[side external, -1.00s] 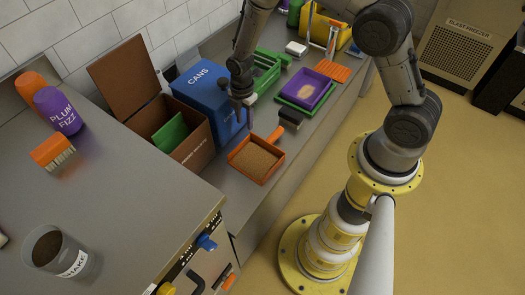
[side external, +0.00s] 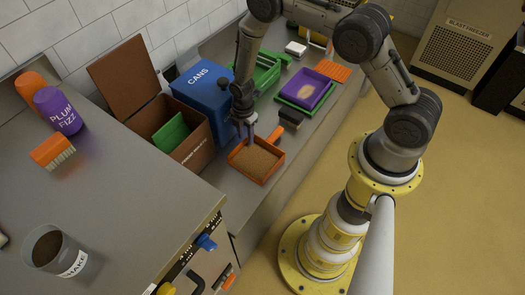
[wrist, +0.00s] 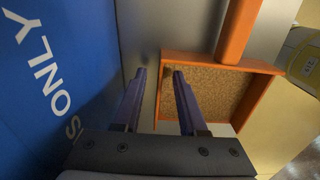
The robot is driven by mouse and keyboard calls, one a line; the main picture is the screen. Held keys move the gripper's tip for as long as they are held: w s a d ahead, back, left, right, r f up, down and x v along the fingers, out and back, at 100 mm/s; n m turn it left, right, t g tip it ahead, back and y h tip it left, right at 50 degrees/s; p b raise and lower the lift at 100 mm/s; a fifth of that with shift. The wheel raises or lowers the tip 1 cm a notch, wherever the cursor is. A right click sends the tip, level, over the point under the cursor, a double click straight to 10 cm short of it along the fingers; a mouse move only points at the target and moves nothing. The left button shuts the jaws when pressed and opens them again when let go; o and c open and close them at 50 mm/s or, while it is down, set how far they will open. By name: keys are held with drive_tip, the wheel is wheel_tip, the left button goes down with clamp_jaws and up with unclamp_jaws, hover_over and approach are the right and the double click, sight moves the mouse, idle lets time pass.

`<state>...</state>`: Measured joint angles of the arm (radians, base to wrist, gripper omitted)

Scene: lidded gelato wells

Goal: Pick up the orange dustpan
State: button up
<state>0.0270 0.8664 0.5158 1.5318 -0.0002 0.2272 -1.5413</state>
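The orange dustpan (side external: 249,174) lies on the lower counter, with brown crumbs in its pan and its handle pointing to the back right. In the wrist view the dustpan (wrist: 238,32) is on the right, with its handle at the top. My gripper (side external: 247,138) is at the pan's back left edge. In the wrist view my gripper (wrist: 160,74) has its two fingers apart, one on either side of the pan's left rim, with nothing held between them. I cannot tell how far the fingertips are above or below that rim.
A blue CANS bin (side external: 203,90) stands close on the left, beside an open brown box (side external: 199,150). A dark block (side external: 291,117) lies just behind the handle. A purple tray (side external: 323,91) sits farther back. The raised counter (side external: 130,220) is at the front left.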

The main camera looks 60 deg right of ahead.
clamp_jaws()
idle(1.3)
